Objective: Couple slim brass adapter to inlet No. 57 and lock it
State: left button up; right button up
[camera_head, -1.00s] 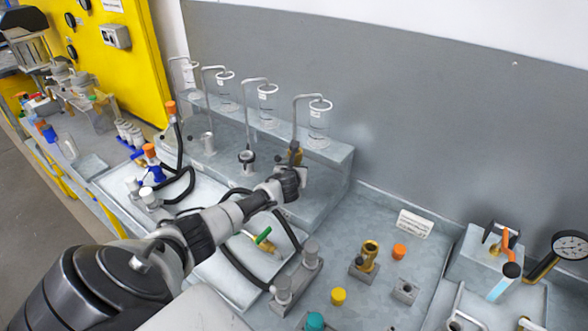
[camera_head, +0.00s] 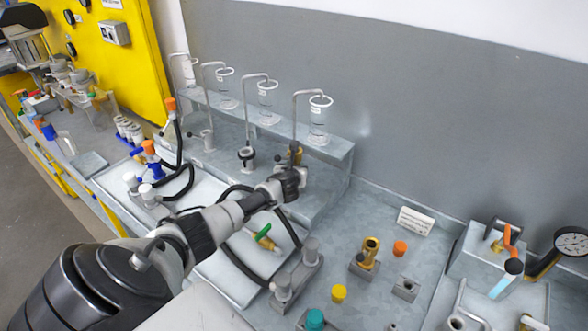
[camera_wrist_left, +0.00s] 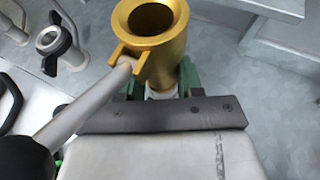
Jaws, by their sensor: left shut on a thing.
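The brass adapter (camera_wrist_left: 155,45) is a gold tube with an open, flared top and two small ears. My left gripper (camera_wrist_left: 160,90) is shut on it, with green fingers on either side. In the head view the adapter (camera_head: 296,153) stands about upright in front of the rightmost glass stand, with my left gripper (camera_head: 290,182) at it. A grey lever (camera_wrist_left: 85,105) with a black ball end reaches up to the adapter's ears. The adapter's lower end is hidden, so I cannot tell whether it is seated. No inlet number is legible. My right gripper is out of view.
Several glass cylinders with bent pipes line the grey shelf (camera_head: 335,150). A black-collared inlet (camera_head: 246,155) stands left of the adapter. Black hoses run under my arm.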

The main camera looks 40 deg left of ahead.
pick_arm(q)
jog(key=shift+f, duration=0.25)
jog(key=shift+s+d+f+b, duration=0.1)
jog(key=shift+s+f+b, duration=0.05)
jog(key=shift+f+b, duration=0.15)
dwell(0.4)
jog(key=o, duration=0.9)
jog(key=shift+o, duration=1.1)
jog(key=shift+o, duration=1.2)
jog(key=shift+r, duration=0.1)
